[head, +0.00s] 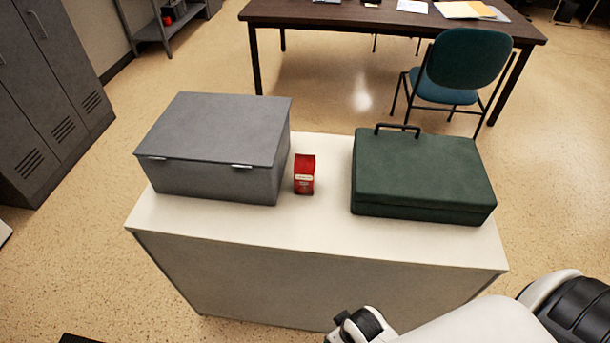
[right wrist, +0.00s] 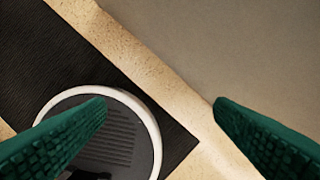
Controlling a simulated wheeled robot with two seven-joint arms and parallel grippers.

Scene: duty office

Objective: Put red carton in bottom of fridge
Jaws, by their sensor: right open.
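The red carton (head: 304,174) stands upright on a white-topped cabinet (head: 320,233), between a grey box and a green case. No open fridge or fridge interior shows, and I cannot tell whether this cabinet is the fridge. My right arm comes in at the lower right of the head view, low in front of the cabinet and well away from the carton. In the right wrist view my right gripper (right wrist: 160,105) has its green fingers wide apart, with nothing between them. My left gripper is out of view.
The lidded grey box (head: 225,147) and the green case (head: 420,177) with a handle flank the carton closely. Behind are a dark table (head: 330,15) and a green chair (head: 465,65). Grey lockers (head: 45,90) stand at left.

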